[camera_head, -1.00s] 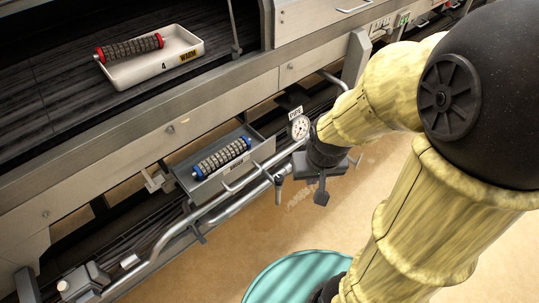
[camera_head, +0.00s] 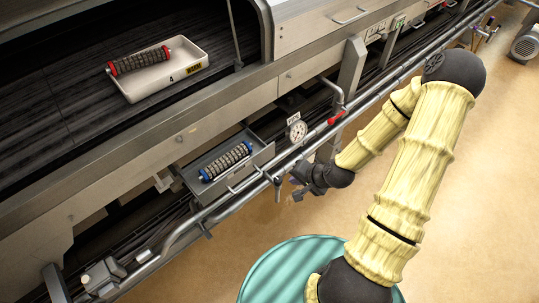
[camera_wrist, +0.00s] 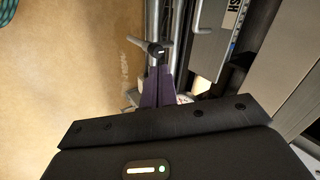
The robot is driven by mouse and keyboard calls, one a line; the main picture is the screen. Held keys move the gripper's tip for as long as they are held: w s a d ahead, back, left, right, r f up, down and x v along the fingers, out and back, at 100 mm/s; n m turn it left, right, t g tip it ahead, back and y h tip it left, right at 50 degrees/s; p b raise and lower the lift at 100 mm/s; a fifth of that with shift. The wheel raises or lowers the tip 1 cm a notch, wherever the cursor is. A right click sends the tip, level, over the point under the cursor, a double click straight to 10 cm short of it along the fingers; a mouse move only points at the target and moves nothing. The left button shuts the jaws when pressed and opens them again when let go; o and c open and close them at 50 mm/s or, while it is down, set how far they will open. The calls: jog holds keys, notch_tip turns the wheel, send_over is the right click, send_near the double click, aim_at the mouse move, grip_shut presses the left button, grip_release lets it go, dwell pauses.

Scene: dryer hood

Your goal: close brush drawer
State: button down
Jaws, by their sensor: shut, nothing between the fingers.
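The brush drawer (camera_head: 262,157) is a grey metal tray pulled out from under the machine's front panel, with a bar handle (camera_head: 245,181) on its front. A brush roller (camera_head: 226,162) with blue ends lies in it. My gripper (camera_head: 294,186) is just right of the drawer's front, apart from the handle, beside the pipe. In the wrist view its purple fingers (camera_wrist: 158,88) are together and empty, pointing towards a small valve handle (camera_wrist: 154,49). The drawer front with a partly cut-off label (camera_wrist: 233,14) shows at the upper right there.
A long pipe (camera_head: 222,211) runs along the machine below the drawer. A gauge (camera_head: 297,131) and a red-handled lever (camera_head: 336,118) are to its right. A white tray (camera_head: 200,58) with a red-ended roller sits on the belt above. The floor at lower right is open.

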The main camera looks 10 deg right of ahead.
jog(key=m, duration=0.1)
jog(key=w+r+m+t+p, duration=0.1)
jog(key=w+m+t, duration=0.1)
jog(key=shift+w+a+r+y, duration=0.15)
jog(key=shift+a+r+y, duration=0.1)
jog(key=shift+r+y, duration=0.15)
jog(key=shift+f, duration=0.2)
jog(key=w+f+b, duration=0.1)
jog(key=b, duration=0.3)
jog(key=shift+a+b, duration=0.1)
jog(key=shift+b, duration=0.2)
jog(key=shift+w+a+f+b, duration=0.1)
jog(key=shift+b, duration=0.7)
